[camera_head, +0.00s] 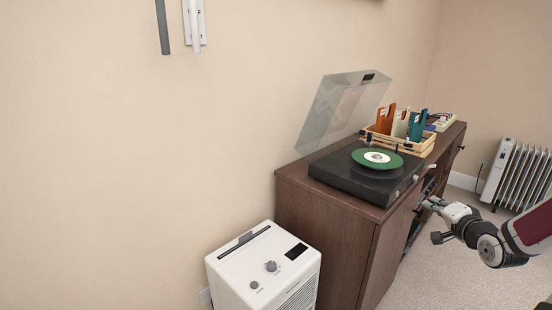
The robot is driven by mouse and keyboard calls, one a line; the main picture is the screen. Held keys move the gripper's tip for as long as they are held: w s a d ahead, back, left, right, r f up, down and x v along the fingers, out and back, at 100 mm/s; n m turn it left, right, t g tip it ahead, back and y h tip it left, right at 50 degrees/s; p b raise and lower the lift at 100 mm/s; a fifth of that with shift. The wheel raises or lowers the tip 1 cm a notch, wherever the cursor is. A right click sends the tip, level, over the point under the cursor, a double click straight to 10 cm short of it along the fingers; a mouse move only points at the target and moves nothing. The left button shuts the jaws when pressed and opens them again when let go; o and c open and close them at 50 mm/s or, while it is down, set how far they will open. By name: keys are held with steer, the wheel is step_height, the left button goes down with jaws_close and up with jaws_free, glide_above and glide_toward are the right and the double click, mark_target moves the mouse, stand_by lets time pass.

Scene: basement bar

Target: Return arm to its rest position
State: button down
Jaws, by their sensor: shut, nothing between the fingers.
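My gripper (431,203) is at the right of the view, in front of the dark wooden cabinet (335,232) and below the front right corner of the turntable. It is shut and holds nothing. My arm (500,240) reaches in from the right edge, with its wrist close to the cabinet front. Whether the fingertips touch the cabinet I cannot tell.
A turntable (338,182) with a green record (376,158) and raised clear lid (340,108) stands on the cabinet. A wooden crate (412,149) is behind it. A white dehumidifier-like unit (225,272) stands front left, a radiator (516,174) right. Carpet (440,280) is clear.

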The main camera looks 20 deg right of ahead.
steer(key=w+a+r+n+g+y, duration=0.15)
steer(key=w+a+n+g, duration=0.3)
steer(key=a, duration=0.45)
steer(key=s+a+r+n+g, duration=0.2)
steer(key=s+a+r, duration=0.1)
steer(key=a, duration=0.4)
steer(key=s+a+r+n+g, duration=0.2)
steer(key=a+r, duration=0.2)
steer(key=a, duration=0.4)
steer(key=s+a+r+n+g+y, duration=0.2)
steer(key=s+a+n, duration=0.2)
steer(key=s+a, duration=0.85)
steer(key=s+a+r+n+g+y, duration=0.1)
steer(key=s+a+n+g+y, duration=0.2)
steer(key=s+a, duration=0.9)
step_height(320, 180, up, 21)
steer(key=d+t+p, duration=0.1)
steer(key=t+p, duration=0.2)
steer(key=p, duration=1.5)
steer(key=shift+s+d+h+p, duration=0.15)
steer(key=shift+h+p, duration=0.2)
steer(key=shift+p, duration=0.05)
steer(key=shift+f+n+t, duration=0.1)
steer(key=shift+n+t, duration=0.15)
